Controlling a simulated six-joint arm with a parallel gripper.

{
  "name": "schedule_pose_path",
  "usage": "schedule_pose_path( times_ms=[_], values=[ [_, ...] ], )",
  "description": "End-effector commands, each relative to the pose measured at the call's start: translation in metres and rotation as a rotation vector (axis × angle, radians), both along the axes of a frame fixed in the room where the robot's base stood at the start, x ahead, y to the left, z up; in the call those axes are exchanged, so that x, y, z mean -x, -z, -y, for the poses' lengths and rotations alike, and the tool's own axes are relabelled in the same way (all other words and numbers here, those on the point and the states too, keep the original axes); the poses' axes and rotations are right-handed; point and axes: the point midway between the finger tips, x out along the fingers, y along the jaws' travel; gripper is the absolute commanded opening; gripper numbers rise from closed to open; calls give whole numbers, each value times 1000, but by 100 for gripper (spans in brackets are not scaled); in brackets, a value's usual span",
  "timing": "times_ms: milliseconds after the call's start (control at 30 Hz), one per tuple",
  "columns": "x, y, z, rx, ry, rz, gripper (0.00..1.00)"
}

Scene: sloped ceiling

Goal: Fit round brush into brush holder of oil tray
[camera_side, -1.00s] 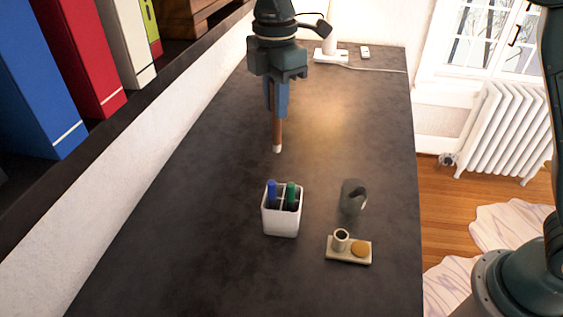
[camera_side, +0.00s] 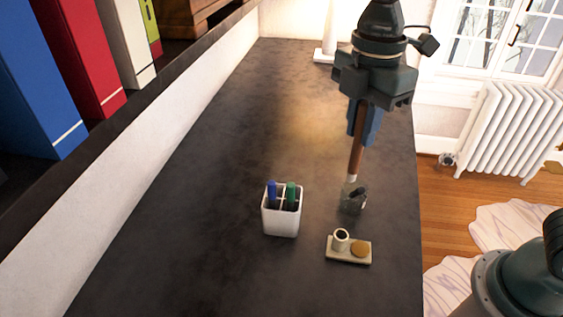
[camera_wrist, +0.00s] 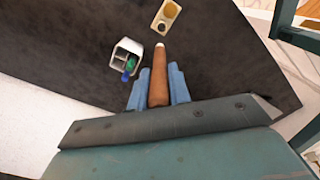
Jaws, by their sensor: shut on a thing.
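The round brush (camera_side: 356,155) has a brown handle and a pale tip. My gripper (camera_side: 364,125) is shut on it, and it points down, slightly tilted. The brush (camera_wrist: 159,72) also shows between the blue fingers in the wrist view. The oil tray (camera_side: 338,254) is a small beige block lying on the table. The brush holder (camera_side: 341,238), a short pale cup with a dark opening, stands at its left. A round orange-brown well is at its right. In the side view the brush tip is above and beyond the tray, apart from it.
A white pen cup (camera_side: 281,220) with blue and green pens stands left of the tray. The left part of the dark table (camera_side: 190,220) is clear.

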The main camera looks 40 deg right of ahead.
Motion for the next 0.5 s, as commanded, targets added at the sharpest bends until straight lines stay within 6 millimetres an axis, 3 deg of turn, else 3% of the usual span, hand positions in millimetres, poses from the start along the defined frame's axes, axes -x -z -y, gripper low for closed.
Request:
schedule_pose_path(
  times_ms=[333, 500],
  values=[
    [6, 3, 2, 0, 1, 0, 0],
    [6, 18, 2, 1, 1, -3, 0]
  ],
)
